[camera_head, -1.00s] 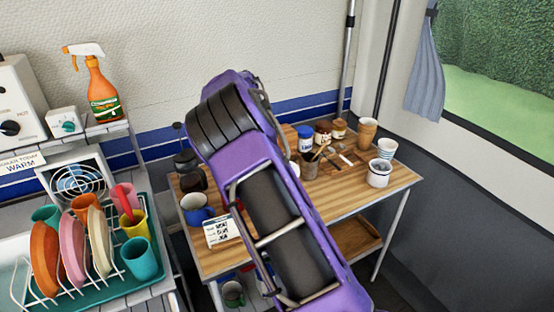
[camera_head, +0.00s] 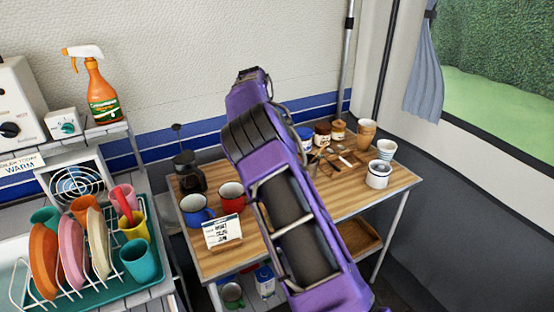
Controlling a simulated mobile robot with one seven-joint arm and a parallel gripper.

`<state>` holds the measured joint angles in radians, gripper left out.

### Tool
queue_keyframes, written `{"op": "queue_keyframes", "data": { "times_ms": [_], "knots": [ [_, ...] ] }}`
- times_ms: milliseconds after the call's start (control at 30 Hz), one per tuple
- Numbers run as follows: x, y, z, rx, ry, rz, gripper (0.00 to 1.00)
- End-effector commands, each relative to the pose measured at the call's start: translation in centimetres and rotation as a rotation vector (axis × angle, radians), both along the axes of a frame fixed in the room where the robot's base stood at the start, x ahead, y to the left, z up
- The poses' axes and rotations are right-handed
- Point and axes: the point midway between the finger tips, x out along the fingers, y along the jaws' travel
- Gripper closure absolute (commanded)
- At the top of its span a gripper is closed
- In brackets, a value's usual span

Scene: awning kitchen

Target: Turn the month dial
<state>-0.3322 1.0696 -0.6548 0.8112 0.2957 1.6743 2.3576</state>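A small white calendar block (camera_head: 222,231) with dark printed lines stands at the front left edge of the wooden table (camera_head: 340,200). Its lettering is too small to read surely, and I cannot pick out a separate month dial on it. My purple arm rises from the bottom of the view and crosses the table just right of the calendar, apart from it in the picture. The arm's far end is up against the wall background. My gripper's fingers do not show; they are hidden by the arm.
A blue mug (camera_head: 195,210) and a red mug (camera_head: 231,195) stand behind the calendar, with a coffee press (camera_head: 187,175) further back. Jars, tools and cups crowd the table's right side. A dish rack (camera_head: 130,278) stands at left. The table's front middle is mostly bare.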

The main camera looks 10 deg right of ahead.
Motion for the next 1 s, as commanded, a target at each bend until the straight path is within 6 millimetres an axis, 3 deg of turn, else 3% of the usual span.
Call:
{"op": "queue_keyframes", "data": {
  "times_ms": [400, 433, 567, 867, 1000],
  "knots": [
    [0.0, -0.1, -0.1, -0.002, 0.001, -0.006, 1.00],
    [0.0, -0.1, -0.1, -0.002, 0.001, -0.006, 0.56],
    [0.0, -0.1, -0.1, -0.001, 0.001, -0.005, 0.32],
    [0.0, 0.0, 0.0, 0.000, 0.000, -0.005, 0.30],
    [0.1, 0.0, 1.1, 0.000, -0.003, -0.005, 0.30]
  ]
}}
